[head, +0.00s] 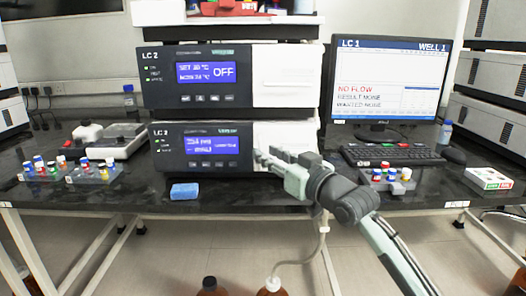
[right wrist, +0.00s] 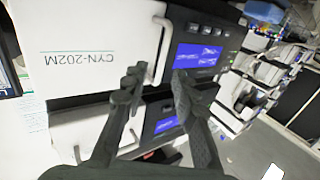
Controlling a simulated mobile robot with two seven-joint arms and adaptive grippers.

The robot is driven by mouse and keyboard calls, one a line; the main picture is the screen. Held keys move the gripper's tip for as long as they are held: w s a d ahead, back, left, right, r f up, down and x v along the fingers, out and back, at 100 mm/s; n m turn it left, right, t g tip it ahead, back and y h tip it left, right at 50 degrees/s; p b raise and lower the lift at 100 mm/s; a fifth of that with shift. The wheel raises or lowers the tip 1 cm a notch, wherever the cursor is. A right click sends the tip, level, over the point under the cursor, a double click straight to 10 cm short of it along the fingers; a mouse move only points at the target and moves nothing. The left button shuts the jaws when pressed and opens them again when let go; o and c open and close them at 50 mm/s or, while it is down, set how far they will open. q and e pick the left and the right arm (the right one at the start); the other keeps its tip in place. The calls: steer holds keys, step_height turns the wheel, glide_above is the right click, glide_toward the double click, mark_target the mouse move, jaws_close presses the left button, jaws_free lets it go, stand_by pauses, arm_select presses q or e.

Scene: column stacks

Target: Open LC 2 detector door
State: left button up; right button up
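The LC 2 stack stands on the bench in the head view. Its upper unit (head: 212,98) has a blue display reading OFF and a white front panel (head: 286,90) on the right. The lower unit (head: 205,166) also has a lit display and a white door (head: 290,137), partly hidden by my right gripper (head: 268,158). In the right wrist view the picture is turned over; the white door (right wrist: 85,30) reads CYN-202M and looks closed. A white bar handle (right wrist: 163,45) runs along its edge. My right gripper (right wrist: 160,72) is open and empty, fingertips near the handle's end; contact is unclear. My left gripper is out of view.
A blue sponge (head: 184,191) lies before the stack. Vial racks stand left (head: 94,173) and right (head: 391,180). A monitor (head: 390,80) and keyboard (head: 388,154) are to the right. Bottles (head: 272,288) stand below the bench.

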steer(key=shift+x, duration=1.2)
jaws_close()
